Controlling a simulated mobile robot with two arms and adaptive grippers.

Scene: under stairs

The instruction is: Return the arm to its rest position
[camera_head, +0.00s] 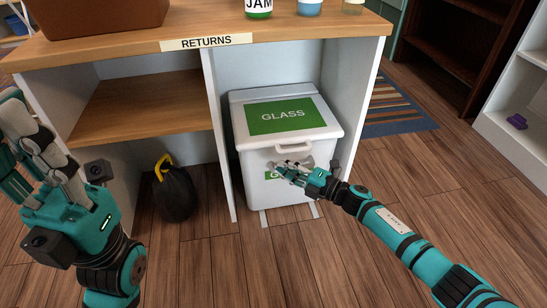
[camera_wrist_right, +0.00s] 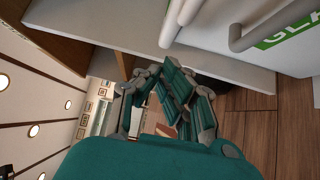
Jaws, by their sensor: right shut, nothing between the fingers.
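My right arm (camera_head: 405,237) reaches in from the lower right. My right gripper (camera_head: 283,168) is shut and empty, in front of the white glass bin (camera_head: 243,150) and just below its lid handle (camera_head: 294,148). I cannot tell whether it touches the bin. In the right wrist view the fingers (camera_wrist_right: 178,95) are together, with part of the bin (camera_wrist_right: 220,35) beyond them. My left gripper (camera_head: 30,135) is raised at the left edge, seen from behind, and its fingers overlap, so its opening is unclear.
The bin stands under the returns counter (camera_head: 120,45), its lid closed. A black bag (camera_head: 174,192) with a yellow tie sits left of it. Jars, including a jam jar (camera_head: 259,8), stand on the counter. Open wooden floor (camera_head: 400,175) lies to the right, before a white shelf (camera_head: 510,105).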

